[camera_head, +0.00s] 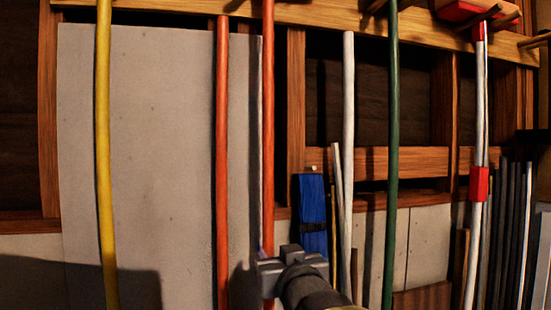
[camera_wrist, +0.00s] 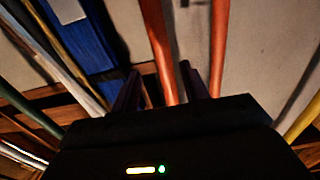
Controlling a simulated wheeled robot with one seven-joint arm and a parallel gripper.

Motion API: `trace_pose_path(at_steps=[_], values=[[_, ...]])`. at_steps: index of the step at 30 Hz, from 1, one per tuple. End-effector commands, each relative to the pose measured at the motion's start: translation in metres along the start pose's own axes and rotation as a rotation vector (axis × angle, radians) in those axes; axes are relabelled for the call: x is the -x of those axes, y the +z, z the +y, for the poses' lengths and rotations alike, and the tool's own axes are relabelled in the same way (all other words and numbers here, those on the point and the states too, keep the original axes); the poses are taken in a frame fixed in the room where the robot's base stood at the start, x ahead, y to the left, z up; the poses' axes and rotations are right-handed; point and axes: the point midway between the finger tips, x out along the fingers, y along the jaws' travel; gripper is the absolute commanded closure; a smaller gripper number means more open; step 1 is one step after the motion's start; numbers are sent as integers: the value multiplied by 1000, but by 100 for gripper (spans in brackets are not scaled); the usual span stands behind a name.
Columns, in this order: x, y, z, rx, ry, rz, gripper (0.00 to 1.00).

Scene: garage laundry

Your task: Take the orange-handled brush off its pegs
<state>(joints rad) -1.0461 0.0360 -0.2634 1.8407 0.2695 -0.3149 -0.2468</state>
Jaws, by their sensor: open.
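Two long orange handles hang upright side by side in the head view. The right orange handle (camera_head: 268,150) runs down behind my gripper (camera_head: 269,264). The left orange handle (camera_head: 222,160) hangs a little apart from it. In the wrist view, the right orange handle (camera_wrist: 160,45) passes between the two dark fingers of my gripper (camera_wrist: 160,85), which are open with space around it. The left orange handle (camera_wrist: 219,45) is outside the fingers. The heads of both are out of view, so I cannot tell which one is the brush.
A yellow pole (camera_head: 104,150) hangs at left. A blue folded item (camera_head: 312,215), a white pole (camera_head: 348,150) and a green pole (camera_head: 391,150) stand right of my gripper. A red-and-white pole (camera_head: 479,130) is farther right. A wooden rail (camera_head: 330,17) crosses the top.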

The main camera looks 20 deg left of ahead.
Motion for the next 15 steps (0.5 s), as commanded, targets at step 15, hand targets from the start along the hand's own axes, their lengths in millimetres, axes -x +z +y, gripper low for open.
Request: trace_pose_path(at_steps=[15], values=[[-35, -2, -6, 3, 1, -3, 55]])
